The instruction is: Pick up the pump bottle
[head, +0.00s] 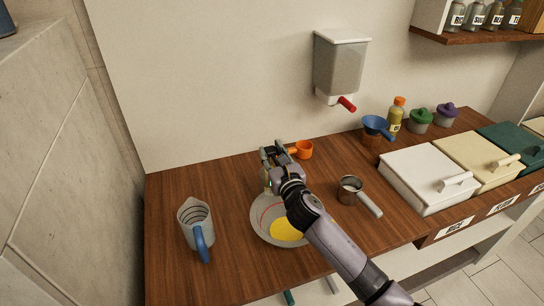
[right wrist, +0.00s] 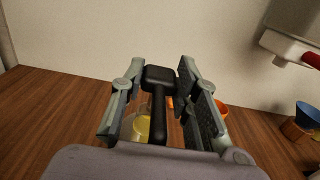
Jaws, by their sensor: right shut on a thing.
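My right gripper (head: 276,157) reaches over the counter beyond the plate and is shut on the pump bottle. In the right wrist view, the bottle's black pump head (right wrist: 160,78) and stem show between the two fingers (right wrist: 160,108). Part of a clear body with yellow liquid (right wrist: 142,126) shows below. In the head view the gripper hides most of the bottle; I cannot tell whether its base touches the counter. My left gripper is not in view.
A plate (head: 258,228) with a yellow area lies under my right arm. A measuring jug (head: 195,222) stands left, a metal pot (head: 349,189) right, and an orange cup (head: 304,149) behind. A wall dispenser (head: 340,65) hangs above. Lidded bins (head: 428,172) fill the right.

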